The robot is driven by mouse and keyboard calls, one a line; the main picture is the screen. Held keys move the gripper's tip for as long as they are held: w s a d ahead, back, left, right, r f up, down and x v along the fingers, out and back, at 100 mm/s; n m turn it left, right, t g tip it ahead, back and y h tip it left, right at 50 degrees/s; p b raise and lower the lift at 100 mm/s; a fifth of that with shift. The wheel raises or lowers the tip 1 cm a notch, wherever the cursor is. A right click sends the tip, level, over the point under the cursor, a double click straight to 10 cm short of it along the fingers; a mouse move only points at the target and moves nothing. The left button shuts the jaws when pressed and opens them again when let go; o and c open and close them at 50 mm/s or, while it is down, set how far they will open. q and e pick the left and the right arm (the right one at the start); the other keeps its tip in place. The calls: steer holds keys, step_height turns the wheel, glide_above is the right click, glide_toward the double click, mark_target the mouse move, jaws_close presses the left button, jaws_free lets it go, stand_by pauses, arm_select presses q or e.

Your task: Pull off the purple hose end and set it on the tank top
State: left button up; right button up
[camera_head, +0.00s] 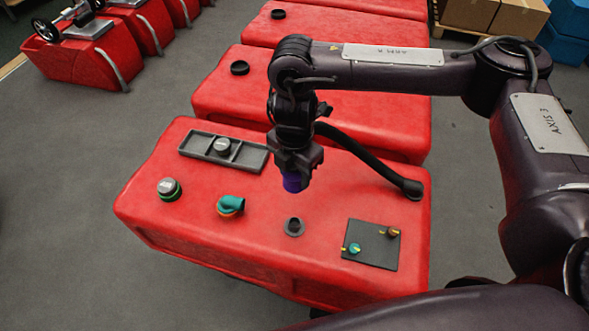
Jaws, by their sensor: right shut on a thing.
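My right gripper (297,165) is shut on the purple hose end (292,182). It holds the purple end pointing down above the red tank top (330,205), apart from the surface. The black hose (357,157) runs from behind the gripper to a black fitting at the tank's right side. A bare black round port (294,227) is on the tank top just below the gripper. My left gripper is not in view.
The tank top also carries a grey tray (200,155) with a round cap in it, a green-ringed cap (169,189), a teal and orange elbow (230,207) and a black panel (371,246) with small valves. More red tanks stand behind.

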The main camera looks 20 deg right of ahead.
steer(key=w+d+b, duration=0.1)
steer(key=w+d, duration=1.2)
steer(key=w, duration=0.3)
steer(key=shift+w+d, duration=0.15)
steer(key=shift+d, duration=0.05)
stand_by(1.4)
stand_by(0.4)
stand_by(0.3)
steer(key=shift+f+b, duration=8.35)
steer(key=shift+f, duration=3.45)
